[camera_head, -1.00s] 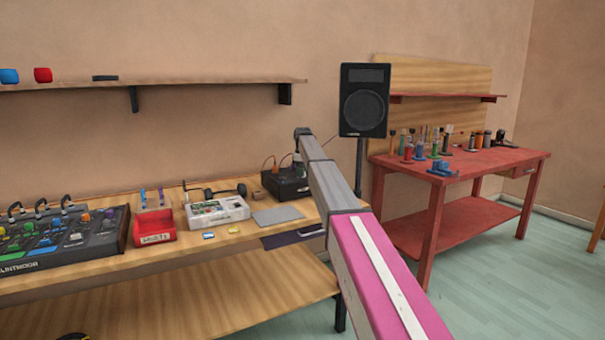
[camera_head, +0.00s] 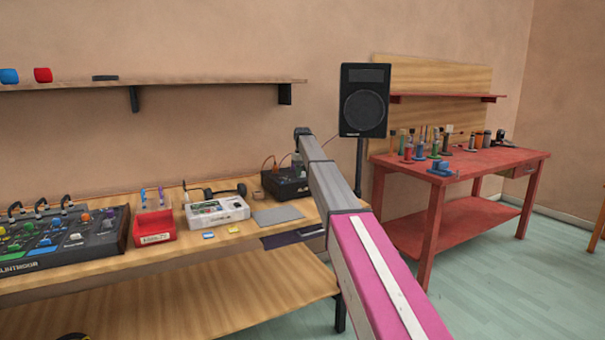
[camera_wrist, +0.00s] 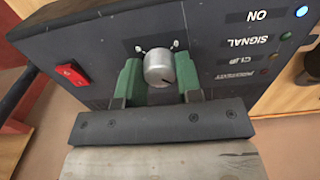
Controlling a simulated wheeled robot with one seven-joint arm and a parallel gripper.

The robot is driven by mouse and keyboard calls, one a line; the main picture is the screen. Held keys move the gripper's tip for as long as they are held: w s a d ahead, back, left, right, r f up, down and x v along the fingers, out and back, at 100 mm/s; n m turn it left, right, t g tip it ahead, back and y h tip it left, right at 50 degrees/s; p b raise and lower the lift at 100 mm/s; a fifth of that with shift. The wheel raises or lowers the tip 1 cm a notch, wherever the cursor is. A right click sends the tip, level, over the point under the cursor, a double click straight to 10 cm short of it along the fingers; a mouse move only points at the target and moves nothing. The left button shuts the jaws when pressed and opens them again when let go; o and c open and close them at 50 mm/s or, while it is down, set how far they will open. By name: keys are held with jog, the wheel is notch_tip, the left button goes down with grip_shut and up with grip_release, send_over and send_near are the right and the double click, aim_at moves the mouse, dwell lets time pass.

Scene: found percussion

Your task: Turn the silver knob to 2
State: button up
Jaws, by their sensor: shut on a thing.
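The silver knob (camera_wrist: 158,66) sticks out of the front panel of a dark box (camera_wrist: 90,40) in the wrist view. My gripper (camera_wrist: 157,76) has its two green fingers on either side of the knob and is shut on it. A short dark line shows on the knob's face, toward the lower right of the picture. Small white marks show on the panel above the knob, but I cannot read any number.
The panel also has a red switch (camera_wrist: 72,75), upside-down labels and a lit blue light (camera_wrist: 301,12). On the bench (camera_head: 200,250) are a red bin (camera_head: 154,230), a white box (camera_head: 217,211) and a grey plate (camera_head: 278,215). A speaker (camera_head: 363,100) stands behind my arm.

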dwell(0.4)
jog(key=o, duration=0.9)
jog(key=shift+o, duration=0.2)
notch_tip(320, 180, up, 11)
jog(key=shift+f, duration=0.1)
